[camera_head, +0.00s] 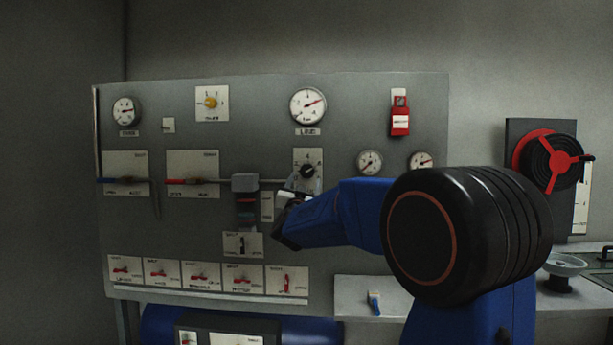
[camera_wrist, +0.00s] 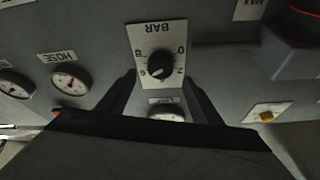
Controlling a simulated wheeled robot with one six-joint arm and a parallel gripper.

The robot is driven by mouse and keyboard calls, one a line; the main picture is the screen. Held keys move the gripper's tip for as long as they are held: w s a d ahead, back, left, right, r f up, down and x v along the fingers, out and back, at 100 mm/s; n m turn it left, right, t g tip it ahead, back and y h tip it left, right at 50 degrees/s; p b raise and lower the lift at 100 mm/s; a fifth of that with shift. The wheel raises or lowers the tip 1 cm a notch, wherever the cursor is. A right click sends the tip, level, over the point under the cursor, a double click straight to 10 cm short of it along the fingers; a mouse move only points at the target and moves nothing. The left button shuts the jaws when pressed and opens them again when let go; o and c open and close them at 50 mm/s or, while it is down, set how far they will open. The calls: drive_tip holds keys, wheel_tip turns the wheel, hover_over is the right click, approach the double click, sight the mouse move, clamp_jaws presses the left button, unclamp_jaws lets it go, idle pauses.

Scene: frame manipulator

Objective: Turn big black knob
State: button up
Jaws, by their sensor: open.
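The black knob (camera_head: 307,171) sits on a white plate with numbers on the grey panel, right of the panel's middle. In the wrist view the knob (camera_wrist: 159,64) shows upside down on its plate marked BAR, between and beyond my two dark fingers. My gripper (camera_wrist: 160,88) is open and empty, with a finger on each side of the plate's lower part. In the head view my gripper (camera_head: 300,190) is just below the knob, close to the panel. I cannot tell how far the fingertips are from the knob, but none appears to touch it.
The panel (camera_head: 220,130) carries gauges, a yellow knob (camera_head: 210,102), a red switch (camera_head: 400,118), levers and a row of small red switches along the bottom. A red and black wheel (camera_head: 552,158) is at right. A shelf (camera_head: 350,287) lies below the panel.

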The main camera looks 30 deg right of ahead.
sight(307, 172)
drive_tip(key=shift+x, duration=3)
drive_tip(key=c, duration=1.1)
drive_tip(key=shift+o, duration=0.2)
